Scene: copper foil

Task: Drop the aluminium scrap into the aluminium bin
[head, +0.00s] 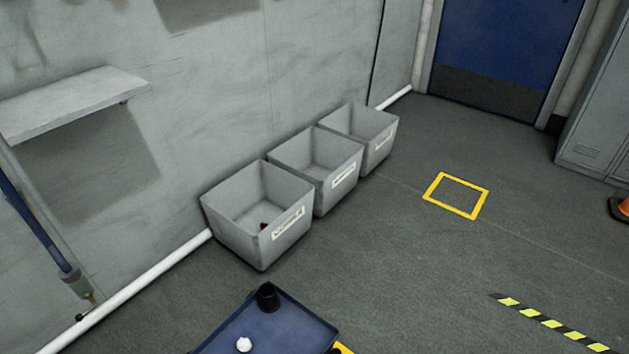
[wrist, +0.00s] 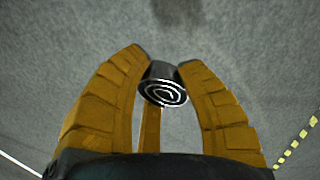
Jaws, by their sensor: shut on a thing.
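My gripper (wrist: 162,68) is shut on a small dark roll (wrist: 165,88) with a silver spiral on its end, in the wrist view. The roll sits between the fingertips, with grey floor behind it. I cannot tell from its look alone whether it is aluminium. Three open grey bins stand in a row along the wall in the head view: a near bin (head: 240,240), a middle bin (head: 335,192) and a far bin (head: 378,150). Each has a white label on its front, too small to read. A small dark red piece (head: 263,226) lies in the near bin.
A blue tray (head: 290,325) at the bottom of the head view holds a black cup-like thing (head: 267,297) and a small white object (head: 244,344). An orange cone (head: 623,207) stands far right.

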